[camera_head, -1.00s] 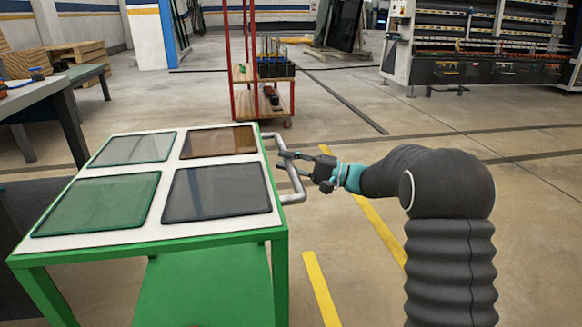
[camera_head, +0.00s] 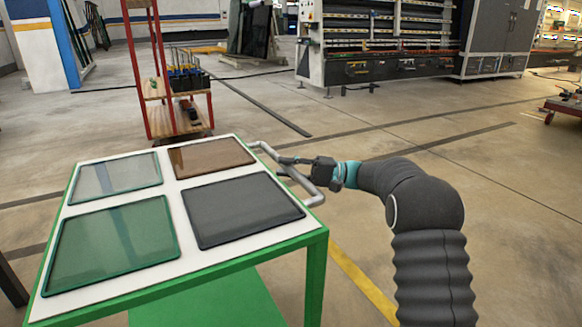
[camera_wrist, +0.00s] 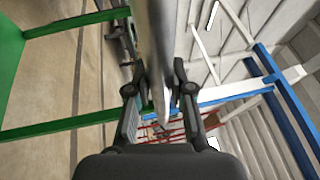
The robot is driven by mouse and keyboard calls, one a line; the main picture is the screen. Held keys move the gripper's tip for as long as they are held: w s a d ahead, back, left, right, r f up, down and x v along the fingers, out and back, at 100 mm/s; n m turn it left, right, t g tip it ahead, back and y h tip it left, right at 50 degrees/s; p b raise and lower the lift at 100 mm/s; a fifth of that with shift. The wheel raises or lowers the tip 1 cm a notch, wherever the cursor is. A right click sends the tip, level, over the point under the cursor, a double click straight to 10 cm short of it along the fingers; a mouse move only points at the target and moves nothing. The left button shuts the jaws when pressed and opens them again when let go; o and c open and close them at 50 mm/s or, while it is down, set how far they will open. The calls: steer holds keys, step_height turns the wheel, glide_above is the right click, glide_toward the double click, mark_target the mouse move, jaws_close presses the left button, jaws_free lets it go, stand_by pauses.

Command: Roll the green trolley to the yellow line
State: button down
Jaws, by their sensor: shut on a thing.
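The green trolley (camera_head: 255,241) stands at the left of the head view. Its white top carries clear, brown, green and dark glass panes. A grey tubular handle (camera_head: 305,186) sticks out from its right side. My gripper (camera_head: 287,166) is shut on this handle at the trolley's right side. In the wrist view the handle (camera_wrist: 155,50) runs between the two fingers of my gripper (camera_wrist: 160,88). The yellow line (camera_head: 362,281) on the floor shows right of the trolley, running down behind my arm. Part of the line is hidden by the trolley and my arm.
A red cart (camera_head: 172,105) with tools stands behind the trolley. A large machine (camera_head: 390,50) stands at the back. A low dark red cart (camera_head: 565,107) is at the far right edge. The floor to the right is clear.

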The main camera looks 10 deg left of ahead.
steer(key=shift+w+d, duration=0.1)
steer(key=shift+w, duration=0.05)
steer(key=c, duration=1)
jaws_free()
steer(key=shift+d, duration=0.15)
steer(key=v, duration=1.1)
steer(key=shift+d+f, duration=0.2)
steer(key=shift+d, duration=0.15)
